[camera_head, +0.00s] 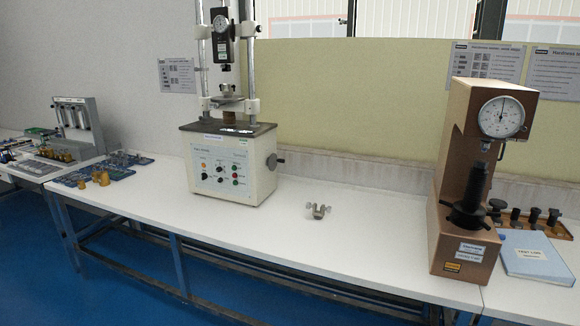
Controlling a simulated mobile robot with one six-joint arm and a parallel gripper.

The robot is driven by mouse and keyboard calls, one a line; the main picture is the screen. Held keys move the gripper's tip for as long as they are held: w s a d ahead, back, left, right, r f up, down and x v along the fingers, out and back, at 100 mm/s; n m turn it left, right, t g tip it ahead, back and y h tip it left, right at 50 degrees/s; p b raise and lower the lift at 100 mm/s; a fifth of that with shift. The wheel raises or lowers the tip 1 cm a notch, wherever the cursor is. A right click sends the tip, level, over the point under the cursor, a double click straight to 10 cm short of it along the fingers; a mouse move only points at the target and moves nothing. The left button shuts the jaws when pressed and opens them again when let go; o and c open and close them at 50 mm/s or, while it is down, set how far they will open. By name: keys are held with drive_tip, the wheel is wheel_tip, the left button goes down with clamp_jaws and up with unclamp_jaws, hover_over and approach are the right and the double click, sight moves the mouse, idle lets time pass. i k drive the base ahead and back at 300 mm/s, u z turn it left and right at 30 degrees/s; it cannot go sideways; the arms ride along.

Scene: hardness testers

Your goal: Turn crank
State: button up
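A white and grey test stand (228,165) stands on the bench left of centre, with two upright columns and a dial gauge (222,27). A dark grey crank or knob (275,161) sticks out from the right side of its base. A brown hardness tester (458,150) with a round dial (502,117) stands at the right. A black handwheel and spindle (470,205) sit under its head; a crank arm on it cannot be made out. The view does not show which part the task calls the crank. My gripper is not in view.
A small metal fixture (319,211) lies on the white bench (350,245) between the machines. A blue-white booklet (538,257) and a brown tray (560,229) of black anvils are at the right. Brass parts on blue mats (70,180) and a grey device (82,125) are at the left.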

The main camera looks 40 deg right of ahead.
sight(273, 161)
drive_tip(key=z, duration=0.35)
drive_tip(key=i, duration=1.6)
drive_tip(key=u, duration=0.7)
